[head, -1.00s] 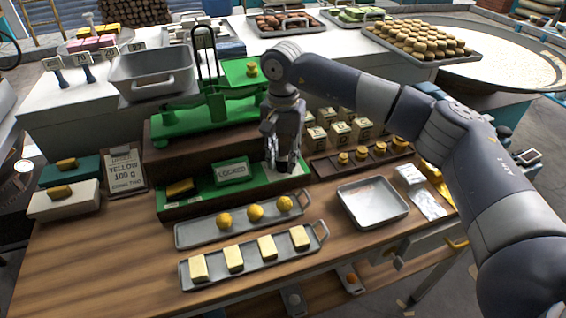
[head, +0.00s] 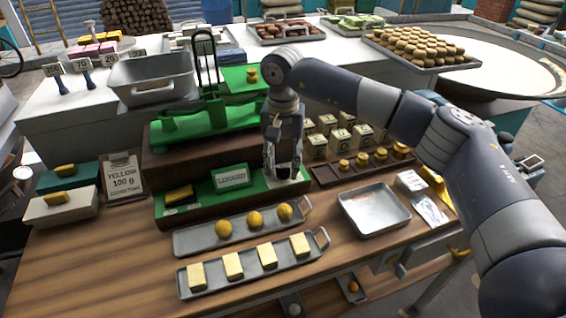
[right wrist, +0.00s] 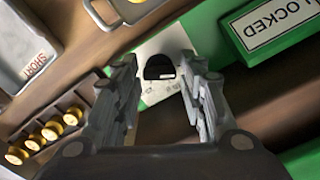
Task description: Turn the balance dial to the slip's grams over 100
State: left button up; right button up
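The green balance (head: 205,118) stands on a brown block at the back of the wooden table. Its dial (right wrist: 158,68) is a black knob on a white plate (right wrist: 170,50) in the right wrist view. My right gripper (right wrist: 160,80) is open and points down at the dial, which shows between its fingers. I cannot tell if they touch it. In the head view my right gripper (head: 284,172) hides the dial. A slip on a clipboard (head: 122,178) reads "YELLOW 100 g"; its smaller line is too small to read. My left gripper is out of view.
A "LOCKED" sign (head: 231,178) stands just left of my right gripper, also in the right wrist view (right wrist: 272,28). Brass weights in a wooden rack (head: 362,163) lie to the right. Two trays of yellow pieces (head: 184,243) and an empty metal tray (head: 374,209) are in front.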

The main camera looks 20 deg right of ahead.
aim_at(283, 168)
notch_tip(283, 168, up, 12)
dwell(0.7)
